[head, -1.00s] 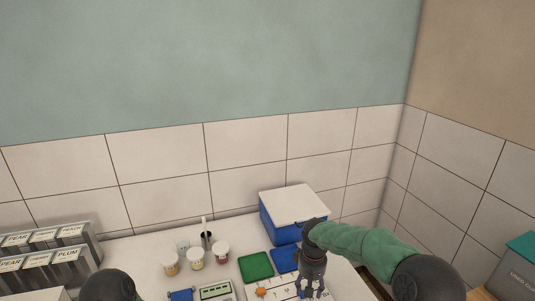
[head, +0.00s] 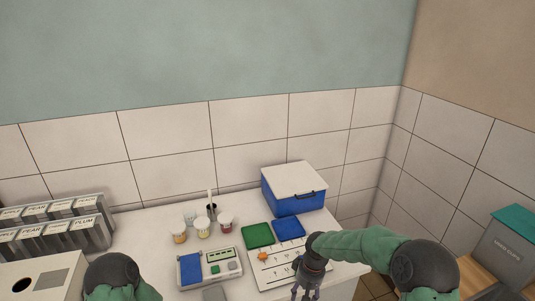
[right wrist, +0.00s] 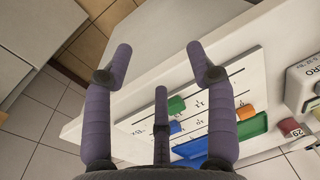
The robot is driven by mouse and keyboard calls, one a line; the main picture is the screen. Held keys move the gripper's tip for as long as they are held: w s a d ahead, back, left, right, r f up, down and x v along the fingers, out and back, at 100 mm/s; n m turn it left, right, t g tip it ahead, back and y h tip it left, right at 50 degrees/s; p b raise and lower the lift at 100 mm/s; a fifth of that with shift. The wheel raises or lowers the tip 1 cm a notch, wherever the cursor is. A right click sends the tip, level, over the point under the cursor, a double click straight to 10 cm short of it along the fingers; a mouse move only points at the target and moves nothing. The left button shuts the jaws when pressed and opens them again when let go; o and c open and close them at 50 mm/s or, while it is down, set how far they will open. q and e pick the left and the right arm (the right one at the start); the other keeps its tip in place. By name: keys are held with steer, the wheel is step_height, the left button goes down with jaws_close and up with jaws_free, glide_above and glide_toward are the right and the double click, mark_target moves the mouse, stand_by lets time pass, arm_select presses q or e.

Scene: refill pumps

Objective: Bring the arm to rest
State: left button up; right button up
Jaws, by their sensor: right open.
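My right gripper (head: 305,287) hangs at the lower middle of the head view, over the front right of the white counter. In the right wrist view its fingers (right wrist: 160,78) are spread apart with nothing between them. A white marked board (head: 266,276) lies beside it to the left, with an orange piece (head: 263,256) on it. In the right wrist view the board (right wrist: 205,123) also bears a green piece (right wrist: 176,105) and a blue piece (right wrist: 174,127). My left arm shows only at the bottom edge of the head view; its gripper is out of view.
A green tray (head: 258,235) and a blue tray (head: 289,228) lie behind the board. A blue box with a white lid (head: 293,175) stands behind them. Several jars (head: 203,227), a device (head: 222,266) and labelled racks (head: 60,232) stand leftward. The floor (head: 374,287) is open at right.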

steer(key=s+a+f+m+y+b, duration=0.2)
steer(key=s+a+f+b, duration=0.1)
steer(key=s+f, duration=1.2)
steer(key=s+f+m+b, duration=0.1)
steer(key=s+f+m, duration=0.2)
steer(key=s+f, duration=0.5)
steer(key=s+d, duration=0.1)
steer(key=s, duration=0.2)
steer(key=shift+m+t+y+b, duration=0.3)
steer(key=shift+y+b, duration=0.05)
steer(key=shift+y, duration=0.05)
